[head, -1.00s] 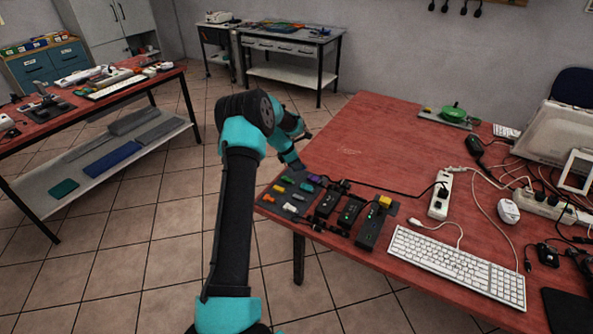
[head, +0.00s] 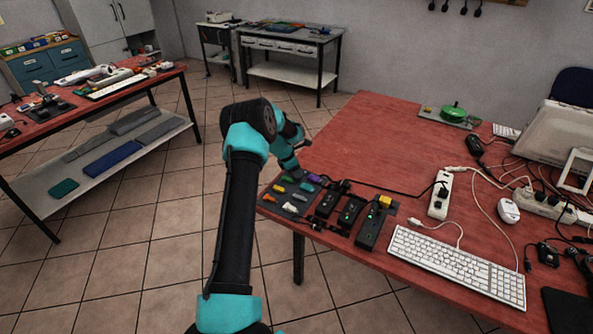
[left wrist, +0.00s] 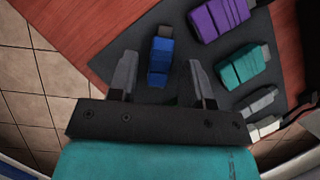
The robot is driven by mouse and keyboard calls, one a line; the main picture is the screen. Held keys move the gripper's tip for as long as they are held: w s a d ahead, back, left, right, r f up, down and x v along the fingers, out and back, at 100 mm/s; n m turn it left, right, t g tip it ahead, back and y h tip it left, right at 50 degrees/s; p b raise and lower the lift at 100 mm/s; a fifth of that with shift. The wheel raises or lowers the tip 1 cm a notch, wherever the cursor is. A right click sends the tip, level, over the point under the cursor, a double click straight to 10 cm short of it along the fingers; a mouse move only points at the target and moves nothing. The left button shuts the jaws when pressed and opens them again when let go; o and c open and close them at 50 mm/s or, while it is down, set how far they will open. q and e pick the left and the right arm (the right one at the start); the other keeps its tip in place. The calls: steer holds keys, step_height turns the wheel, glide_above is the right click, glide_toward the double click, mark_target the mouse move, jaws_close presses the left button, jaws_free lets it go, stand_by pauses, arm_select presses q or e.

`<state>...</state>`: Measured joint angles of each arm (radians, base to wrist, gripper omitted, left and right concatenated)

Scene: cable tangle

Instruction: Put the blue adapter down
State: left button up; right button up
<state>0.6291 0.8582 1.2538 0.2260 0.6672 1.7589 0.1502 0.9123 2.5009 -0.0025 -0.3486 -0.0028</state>
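The blue adapter (left wrist: 159,58) lies on the dark mat (left wrist: 118,40) in the left wrist view, with its grey plug end pointing away from me. My left gripper (left wrist: 163,66) is open; its two grey fingers stand apart on either side of the adapter, with gaps between. In the head view my left gripper (head: 296,173) is low over the far left part of the mat, and I cannot make out the blue adapter there. My right gripper is not in view.
A purple adapter (left wrist: 219,16) and a teal adapter (left wrist: 243,66) lie to the right on the mat. Black power blocks (head: 350,211) with green lights stand beside the small adapters. A white keyboard (head: 457,267) is further right. The red table's (head: 370,135) far middle is clear.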

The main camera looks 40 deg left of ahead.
arm_select(q)
steer(key=shift+r, duration=0.15)
steer(key=v, duration=1.2)
stand_by(0.6)
